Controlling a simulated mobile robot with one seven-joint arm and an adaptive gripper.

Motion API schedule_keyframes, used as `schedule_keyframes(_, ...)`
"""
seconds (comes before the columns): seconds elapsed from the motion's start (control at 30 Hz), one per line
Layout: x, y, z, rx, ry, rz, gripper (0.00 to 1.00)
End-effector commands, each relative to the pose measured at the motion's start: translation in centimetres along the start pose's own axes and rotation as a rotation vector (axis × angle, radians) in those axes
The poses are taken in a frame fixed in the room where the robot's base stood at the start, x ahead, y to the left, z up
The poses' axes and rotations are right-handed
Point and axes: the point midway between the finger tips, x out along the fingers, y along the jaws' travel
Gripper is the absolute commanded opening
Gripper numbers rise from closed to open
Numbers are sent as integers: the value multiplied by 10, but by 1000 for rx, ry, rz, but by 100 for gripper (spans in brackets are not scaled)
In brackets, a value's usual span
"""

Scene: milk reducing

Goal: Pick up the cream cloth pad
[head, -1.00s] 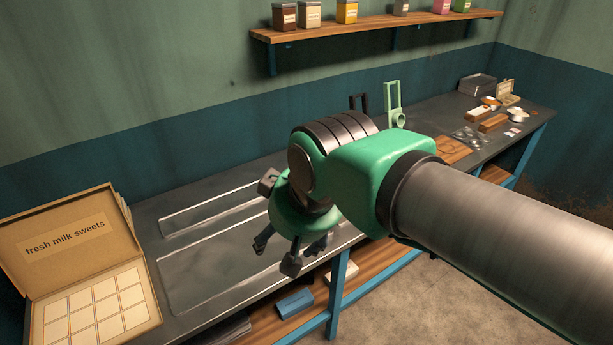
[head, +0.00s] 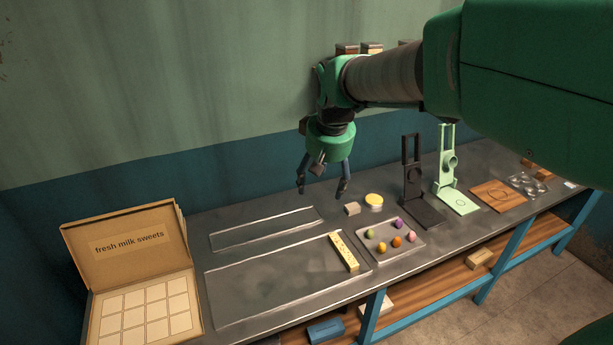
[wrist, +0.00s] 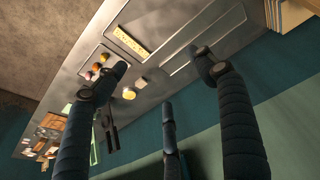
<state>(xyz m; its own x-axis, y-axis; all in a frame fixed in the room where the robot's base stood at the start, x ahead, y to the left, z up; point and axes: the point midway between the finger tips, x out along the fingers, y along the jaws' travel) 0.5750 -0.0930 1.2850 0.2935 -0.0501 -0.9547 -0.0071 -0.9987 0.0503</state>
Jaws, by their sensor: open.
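A small cream-beige block-like piece (head: 352,208) lies on the grey bench, just left of a round yellow-topped item (head: 374,200). It may be the cream cloth pad, but its material is too small to tell. A pale cream piece (head: 378,304) also lies on the lower shelf, so I cannot be sure which is the pad. My gripper (head: 322,190) is open and empty, pointing down above the back of the bench, up and left of the small block. In the wrist view the block (wrist: 140,83) shows between my spread fingers, beyond their tips.
A tray of coloured sweets (head: 377,258) and a yellow bar (head: 344,252) are on the bench. Black (head: 424,214) and green (head: 459,203) stands rise to the right. The box "fresh milk sweets" (head: 130,243) is open at left. The two shallow trays at left look mostly bare.

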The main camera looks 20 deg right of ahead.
Motion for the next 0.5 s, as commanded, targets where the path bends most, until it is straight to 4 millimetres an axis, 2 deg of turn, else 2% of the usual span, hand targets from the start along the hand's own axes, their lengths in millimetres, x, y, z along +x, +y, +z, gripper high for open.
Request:
schedule_keyframes(0.03, 2, 7, -12, 2, -11, 0, 70)
schedule_keyframes(0.2, 18, 28, -46, 1, -40, 2, 70)
schedule_keyframes(0.5, 54, 69, -98, 0, -89, 1, 70)
